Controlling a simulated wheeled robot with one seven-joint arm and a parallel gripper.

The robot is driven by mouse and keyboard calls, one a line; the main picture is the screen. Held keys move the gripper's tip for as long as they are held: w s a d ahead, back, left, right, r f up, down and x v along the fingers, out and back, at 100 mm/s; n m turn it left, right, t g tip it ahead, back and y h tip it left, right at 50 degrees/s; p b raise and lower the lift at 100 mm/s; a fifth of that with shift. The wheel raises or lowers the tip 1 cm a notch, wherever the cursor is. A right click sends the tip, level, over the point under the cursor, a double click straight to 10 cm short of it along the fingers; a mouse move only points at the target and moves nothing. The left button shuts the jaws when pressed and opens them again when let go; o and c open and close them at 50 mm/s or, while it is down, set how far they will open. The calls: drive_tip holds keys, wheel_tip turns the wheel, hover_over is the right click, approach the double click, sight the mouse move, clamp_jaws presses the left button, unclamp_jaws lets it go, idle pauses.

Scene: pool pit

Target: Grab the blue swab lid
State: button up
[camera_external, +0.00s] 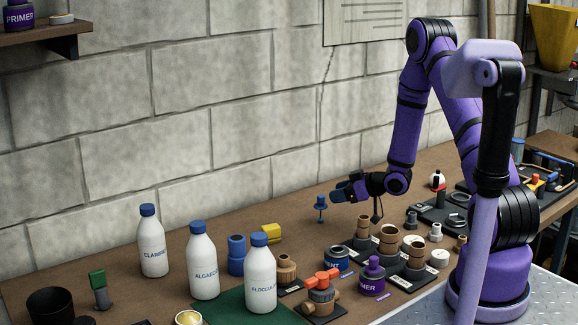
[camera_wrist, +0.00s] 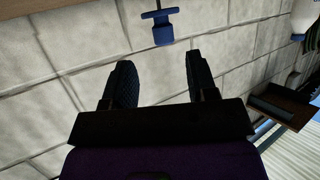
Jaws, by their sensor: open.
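A small blue piece with a disc and a short stem, which looks like the blue swab lid (camera_external: 321,207), is at the back of the bench near the wall. It looks upright; whether it touches the bench is unclear. In the wrist view it (camera_wrist: 163,27) appears at the top centre, beyond my fingertips and roughly between their lines. My gripper (camera_external: 341,192) is just right of it and slightly higher, pointing left. In the wrist view my gripper (camera_wrist: 160,80) has its two dark fingers apart, with nothing between them.
White bottles with blue caps (camera_external: 204,262) stand at the front left, near a blue fitting (camera_external: 236,256) and a yellow block (camera_external: 271,233). The block wall (camera_external: 150,150) is close behind.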

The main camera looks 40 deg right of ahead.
sight(322, 196)
drive_tip(key=x, duration=0.5)
drive_tip(key=shift+a, duration=0.3)
drive_tip(key=shift+w+a+f, duration=0.15)
drive_tip(key=shift+w, duration=0.25)
drive_tip(key=shift+c, duration=0.5)
drive_tip(key=c, duration=0.9)
